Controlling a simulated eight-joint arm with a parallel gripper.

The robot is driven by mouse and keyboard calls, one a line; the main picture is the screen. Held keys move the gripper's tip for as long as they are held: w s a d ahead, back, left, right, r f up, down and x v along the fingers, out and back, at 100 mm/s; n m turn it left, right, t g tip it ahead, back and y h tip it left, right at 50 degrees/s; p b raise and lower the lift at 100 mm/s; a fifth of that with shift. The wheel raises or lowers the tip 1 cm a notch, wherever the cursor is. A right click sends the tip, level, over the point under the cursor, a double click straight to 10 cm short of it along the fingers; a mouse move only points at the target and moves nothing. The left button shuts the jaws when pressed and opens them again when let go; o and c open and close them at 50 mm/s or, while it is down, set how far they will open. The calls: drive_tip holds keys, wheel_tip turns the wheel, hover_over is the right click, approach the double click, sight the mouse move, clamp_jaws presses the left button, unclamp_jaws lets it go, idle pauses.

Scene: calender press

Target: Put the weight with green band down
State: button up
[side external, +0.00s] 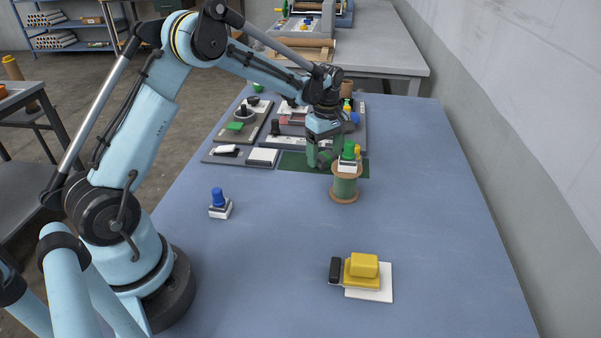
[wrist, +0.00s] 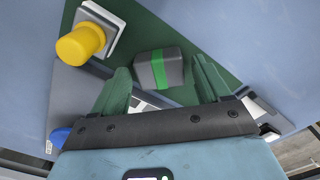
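The weight with green band (wrist: 161,68) is a dark grey block with a bright green stripe. In the wrist view it lies between my gripper's two green fingers, with a narrow gap visible on each side. My gripper (wrist: 161,72) looks open around it. In the side view my gripper (side external: 324,160) points down over the dark green mat (side external: 296,161), and the weight shows as a dark shape low between the fingers. The mat (wrist: 172,30) also lies under the weight in the wrist view. Whether the weight's underside touches the mat cannot be told.
A yellow-knobbed stamp (wrist: 82,43) stands close by on the mat. A green spool (side external: 345,187) with a green-topped stamp (side external: 348,154) on it stands just in front. Trays with blocks (side external: 235,130) lie behind and left. A blue-knobbed stamp (side external: 219,203) and yellow block (side external: 362,268) are nearer; table between is clear.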

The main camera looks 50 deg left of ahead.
sight(325, 155)
drive_tip(key=shift+r, duration=0.1)
drive_tip(key=s+d+r+m+t, duration=0.1)
drive_tip(key=s+d+r+m, duration=0.1)
drive_tip(key=r, duration=0.6)
drive_tip(key=s+d+r+m+t, duration=0.1)
drive_tip(key=s+r+m, duration=0.1)
drive_tip(key=r, duration=0.5)
drive_tip(key=s+d+m+t, duration=0.1)
drive_tip(key=s+d+m, duration=0.1)
drive_tip(key=s+m, duration=0.2)
drive_tip(key=s+d+f+m+t, duration=0.1)
drive_tip(key=s+d+m+t, duration=0.1)
drive_tip(key=s+m, duration=0.3)
drive_tip(key=s+d+f+m+t, duration=0.1)
drive_tip(key=s+d+m+t, duration=0.1)
drive_tip(key=s+d+m, duration=0.2)
drive_tip(key=shift+s+d+f+m, duration=0.15)
drive_tip(key=shift+s+m, duration=0.1)
drive_tip(key=shift+s, duration=0.25)
drive_tip(key=shift+s+a+f+m, duration=0.1)
drive_tip(key=shift+s+m, duration=0.15)
drive_tip(key=shift+s, duration=0.25)
